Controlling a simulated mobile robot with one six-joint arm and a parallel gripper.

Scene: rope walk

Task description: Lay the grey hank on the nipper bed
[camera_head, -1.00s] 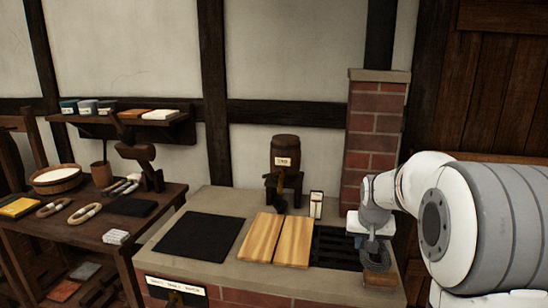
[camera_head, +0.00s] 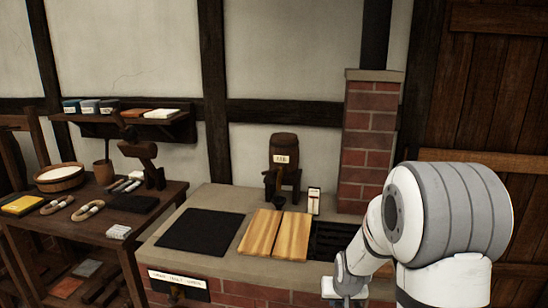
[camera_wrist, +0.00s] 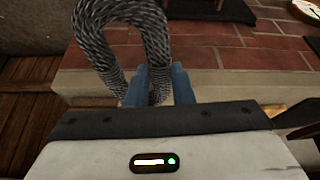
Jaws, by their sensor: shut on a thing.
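The grey hank (camera_wrist: 125,35), a thick twisted rope loop, is held in my gripper (camera_wrist: 158,82) in the wrist view. The blue fingers close on the lower part of the loop, and the rest stands up beyond them. In the head view my gripper's wrist (camera_head: 345,287) is low, at the front right of the brick counter. The fingers and hank are out of sight there. Two pale wooden boards (camera_head: 275,235) lie side by side on the counter, left of my gripper. They may be the nipper bed; I cannot read a label that says so.
A black mat (camera_head: 201,232) lies left of the boards, and a dark grate (camera_head: 330,240) is to their right, partly behind my arm. A small keg (camera_head: 285,148) and a brick chimney (camera_head: 368,140) stand behind. A wooden bench (camera_head: 120,220) with other hanks is at left.

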